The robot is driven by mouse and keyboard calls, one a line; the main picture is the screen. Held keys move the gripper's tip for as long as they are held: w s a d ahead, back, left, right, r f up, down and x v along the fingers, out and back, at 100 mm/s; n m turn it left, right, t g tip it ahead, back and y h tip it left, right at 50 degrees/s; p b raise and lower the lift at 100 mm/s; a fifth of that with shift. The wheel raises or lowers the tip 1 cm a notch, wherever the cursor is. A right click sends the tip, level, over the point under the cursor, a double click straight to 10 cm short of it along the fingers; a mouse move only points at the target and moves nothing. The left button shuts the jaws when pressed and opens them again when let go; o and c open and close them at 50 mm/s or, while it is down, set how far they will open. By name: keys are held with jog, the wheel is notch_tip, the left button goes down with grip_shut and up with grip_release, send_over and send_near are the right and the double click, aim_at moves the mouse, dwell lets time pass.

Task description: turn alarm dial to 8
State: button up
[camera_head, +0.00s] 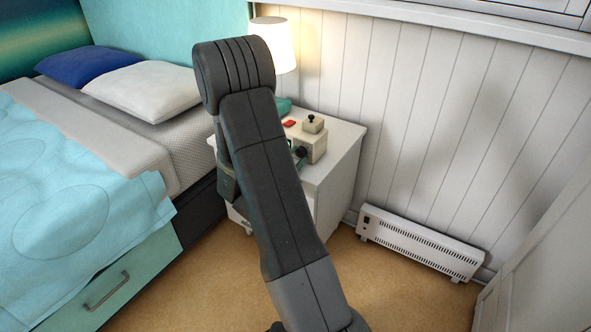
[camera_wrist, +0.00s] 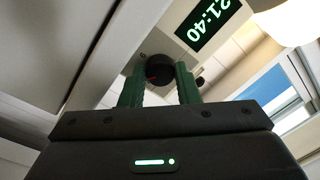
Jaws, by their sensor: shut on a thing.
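The alarm clock, a cream box (camera_head: 316,148), stands on the white nightstand (camera_head: 345,135) in the head view. In the wrist view its lit display (camera_wrist: 213,22) shows tilted green digits, seemingly 21:40.
A small cream box with a black knob (camera_head: 312,123) sits above the clock. A red item (camera_head: 289,123) and a teal item (camera_head: 283,105) lie nearby. A lit lamp (camera_head: 275,42) stands behind, the bed (camera_head: 150,150) left, a heater (camera_head: 418,246) right.

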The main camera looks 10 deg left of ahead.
jog(key=shift+f+m+b, duration=0.1)
jog(key=shift+m+b, duration=0.8)
jog(key=shift+b, duration=0.15)
jog(key=o, duration=1)
